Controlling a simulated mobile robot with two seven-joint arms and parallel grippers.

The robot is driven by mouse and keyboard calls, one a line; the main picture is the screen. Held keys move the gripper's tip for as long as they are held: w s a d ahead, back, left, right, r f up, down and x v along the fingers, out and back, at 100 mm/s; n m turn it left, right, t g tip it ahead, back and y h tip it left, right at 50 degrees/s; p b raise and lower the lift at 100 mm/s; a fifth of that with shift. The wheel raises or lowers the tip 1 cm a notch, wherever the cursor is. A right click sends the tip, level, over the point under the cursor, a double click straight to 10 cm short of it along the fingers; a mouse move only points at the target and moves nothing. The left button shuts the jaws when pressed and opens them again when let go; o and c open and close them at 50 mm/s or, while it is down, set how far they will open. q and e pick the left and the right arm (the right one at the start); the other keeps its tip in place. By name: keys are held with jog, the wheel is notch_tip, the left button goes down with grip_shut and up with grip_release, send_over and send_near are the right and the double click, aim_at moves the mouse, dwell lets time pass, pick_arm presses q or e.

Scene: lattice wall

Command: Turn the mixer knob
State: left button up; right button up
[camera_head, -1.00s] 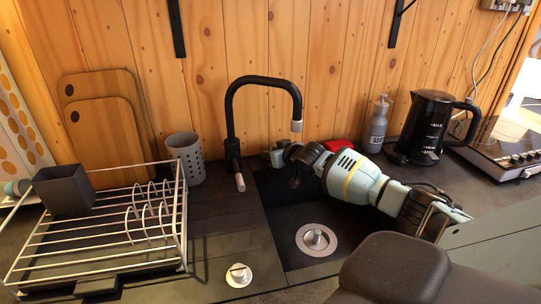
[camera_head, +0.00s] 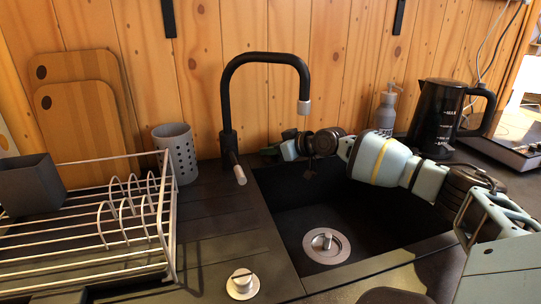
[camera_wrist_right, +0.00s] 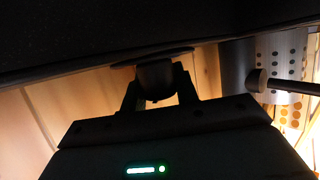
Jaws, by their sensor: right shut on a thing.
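The mixer knob (camera_wrist_right: 156,78) is a dark, short cylinder under a flat disc in the right wrist view. My right gripper (camera_wrist_right: 157,92) has one finger on each side of it and is shut on it. In the head view my right gripper (camera_head: 272,149) is at the back left edge of the sink, just right of the tap's base, and the knob is hidden there. The black tap (camera_head: 229,115) arches over the sink. My left gripper is out of view.
The black sink (camera_head: 285,225) has a round steel drain (camera_head: 326,245). A wire dish rack (camera_head: 172,225) and a grey perforated cup (camera_head: 178,150) are left. A kettle (camera_head: 436,118) and a grey bottle (camera_head: 385,112) stand right.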

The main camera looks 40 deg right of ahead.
dwell(0.4)
jog(key=o, duration=1)
jog(key=shift+b+v, duration=0.4)
jog(key=shift+v, duration=3.5)
